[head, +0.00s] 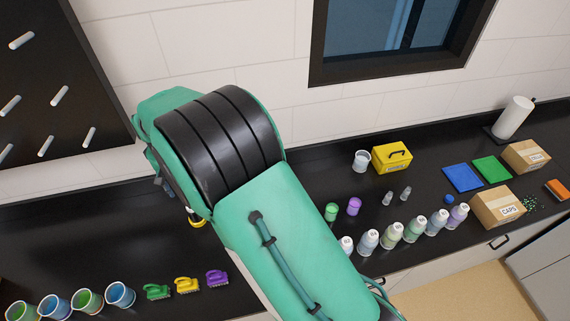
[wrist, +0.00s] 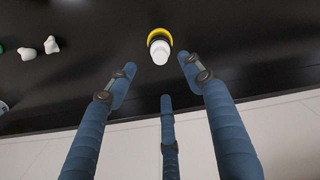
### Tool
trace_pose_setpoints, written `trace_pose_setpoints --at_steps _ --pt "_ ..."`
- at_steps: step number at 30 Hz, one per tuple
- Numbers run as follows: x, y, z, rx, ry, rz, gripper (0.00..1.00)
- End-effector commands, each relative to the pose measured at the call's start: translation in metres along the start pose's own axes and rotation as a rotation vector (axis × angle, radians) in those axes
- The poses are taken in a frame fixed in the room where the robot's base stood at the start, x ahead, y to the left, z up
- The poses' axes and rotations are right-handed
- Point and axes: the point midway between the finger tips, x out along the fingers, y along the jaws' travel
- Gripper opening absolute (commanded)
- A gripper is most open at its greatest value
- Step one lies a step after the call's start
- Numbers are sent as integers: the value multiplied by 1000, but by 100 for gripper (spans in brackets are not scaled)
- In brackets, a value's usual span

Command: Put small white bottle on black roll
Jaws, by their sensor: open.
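A small white bottle (wrist: 160,53) stands at the top middle of the wrist view. It appears to be on or inside a black roll (wrist: 151,38); I cannot tell which. A yellow ring (wrist: 160,31) shows around or under the black roll. My gripper (wrist: 158,74) is open and empty. Its blue fingers are spread, with the tips just short of the bottle in the picture and apart from it. In the head view my arm hides most of this spot; only part of the yellow ring (head: 197,223) shows below the arm's bend.
Two small white pieces (wrist: 38,48) lie on the black counter in the wrist view. In the head view, cups (head: 88,301) and coloured brushes (head: 187,285) stand at the front left. Several bottles (head: 391,233), a yellow box (head: 391,158) and cardboard boxes (head: 490,207) stand right.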

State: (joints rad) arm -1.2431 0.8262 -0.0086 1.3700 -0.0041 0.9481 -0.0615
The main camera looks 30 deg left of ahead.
Motion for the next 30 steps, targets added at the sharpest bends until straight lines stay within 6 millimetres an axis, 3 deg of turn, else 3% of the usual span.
trace_pose_setpoints --at_steps 9,14,17,22,30 --pt "-1 2 0 2 1 0 52" --pt "-14 16 5 20 9 1 52" --pt "-31 37 13 45 18 2 52" --pt "-75 90 39 114 45 6 52" --pt "-155 184 109 251 94 18 52"
